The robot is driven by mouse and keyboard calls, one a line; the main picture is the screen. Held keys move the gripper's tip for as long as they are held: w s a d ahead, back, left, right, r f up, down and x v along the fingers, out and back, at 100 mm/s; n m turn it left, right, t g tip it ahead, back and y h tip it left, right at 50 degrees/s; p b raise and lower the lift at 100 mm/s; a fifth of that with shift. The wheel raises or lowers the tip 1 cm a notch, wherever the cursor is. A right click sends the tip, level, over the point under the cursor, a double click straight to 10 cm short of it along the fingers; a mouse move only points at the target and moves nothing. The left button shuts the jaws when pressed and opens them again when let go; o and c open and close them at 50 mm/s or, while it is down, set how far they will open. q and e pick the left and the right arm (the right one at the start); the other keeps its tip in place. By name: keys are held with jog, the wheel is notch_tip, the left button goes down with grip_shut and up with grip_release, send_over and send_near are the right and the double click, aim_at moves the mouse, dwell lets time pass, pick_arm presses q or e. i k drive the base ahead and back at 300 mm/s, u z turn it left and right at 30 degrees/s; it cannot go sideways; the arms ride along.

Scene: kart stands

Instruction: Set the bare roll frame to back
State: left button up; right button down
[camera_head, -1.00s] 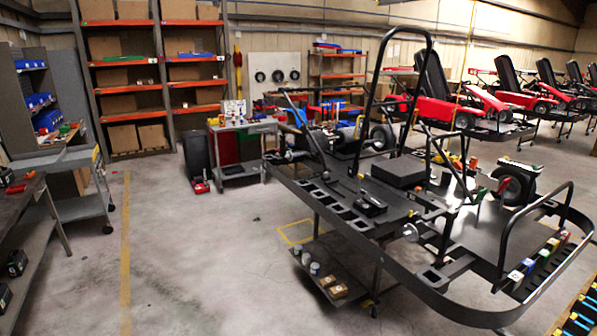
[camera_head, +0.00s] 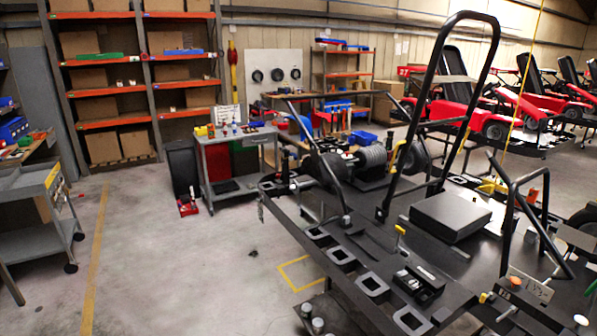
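A bare black tubular roll frame (camera_head: 428,85) stands up as a tall hoop from the black kart chassis (camera_head: 335,258) on the right in the head view. A second, lower bent black tube (camera_head: 510,215) rises from the chassis at the right. Neither of my grippers is in view, and nothing is seen touching the roll frame.
A grey cart (camera_head: 236,140) with small items stands behind the chassis, beside a dark bin (camera_head: 184,170). Orange shelving (camera_head: 108,90) lines the back wall. A grey trolley (camera_head: 40,215) stands at the left. Red karts (camera_head: 495,122) stand far right.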

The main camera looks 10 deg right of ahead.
aim_at(430, 77)
jog(key=z, duration=0.05)
jog(key=i, duration=2.5)
jog(key=z, duration=2.3)
